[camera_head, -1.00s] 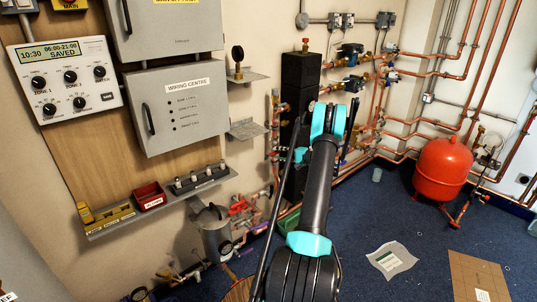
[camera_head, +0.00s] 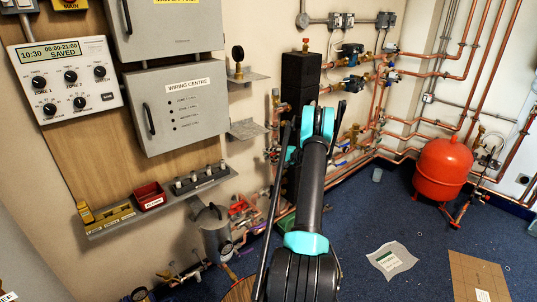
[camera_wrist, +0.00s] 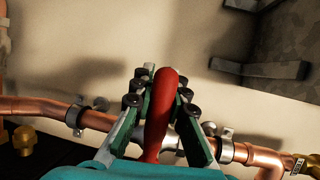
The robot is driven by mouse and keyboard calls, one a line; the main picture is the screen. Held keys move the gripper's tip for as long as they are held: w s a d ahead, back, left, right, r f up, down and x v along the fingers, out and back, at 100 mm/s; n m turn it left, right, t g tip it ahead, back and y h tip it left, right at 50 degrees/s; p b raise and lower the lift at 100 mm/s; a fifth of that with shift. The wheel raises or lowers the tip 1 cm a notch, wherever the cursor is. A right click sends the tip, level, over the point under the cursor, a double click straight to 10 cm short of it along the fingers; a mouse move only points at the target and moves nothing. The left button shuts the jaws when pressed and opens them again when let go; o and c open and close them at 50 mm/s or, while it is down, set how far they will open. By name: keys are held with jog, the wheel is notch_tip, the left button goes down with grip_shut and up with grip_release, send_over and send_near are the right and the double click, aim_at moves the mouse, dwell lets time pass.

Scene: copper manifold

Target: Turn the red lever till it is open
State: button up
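The red lever (camera_wrist: 163,112) stands up in the middle of the wrist view, its rounded end pointing away from the camera and tilted slightly right. My gripper (camera_wrist: 161,90) has one finger on each side of it, with the green pads close against its sides, and looks shut on it. Behind the lever runs a copper pipe (camera_wrist: 40,108) with metal fittings; the valve body is mostly hidden by the fingers. In the head view my arm hides the gripper and the lever.
Two grey brackets (camera_wrist: 262,70) stick out of the wall in the wrist view. In the head view, a black column (camera_head: 300,78) and copper pipework stand beyond my arm. A red tank (camera_head: 443,168) stands right; the blue floor (camera_head: 350,220) between is mostly clear.

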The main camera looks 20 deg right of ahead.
grip_shut()
jog(key=shift+f, duration=0.1)
jog(key=shift+w+d+f+n+h, duration=0.25)
jog(key=shift+d+f+n+h, duration=0.6)
jog(key=shift+n, duration=0.6)
jog(key=shift+w+d+f+n+h, duration=0.25)
jog(key=shift+d+f+n+h, duration=0.35)
jog(key=shift+f+n+h, duration=0.6)
jog(key=shift+w+d+f+n+h, duration=0.25)
jog(key=shift+d+f+n+h, duration=0.5)
jog(key=shift+f+n, duration=0.65)
jog(key=shift+r+n, duration=0.25)
jog(key=o, duration=0.7)
grip_release()
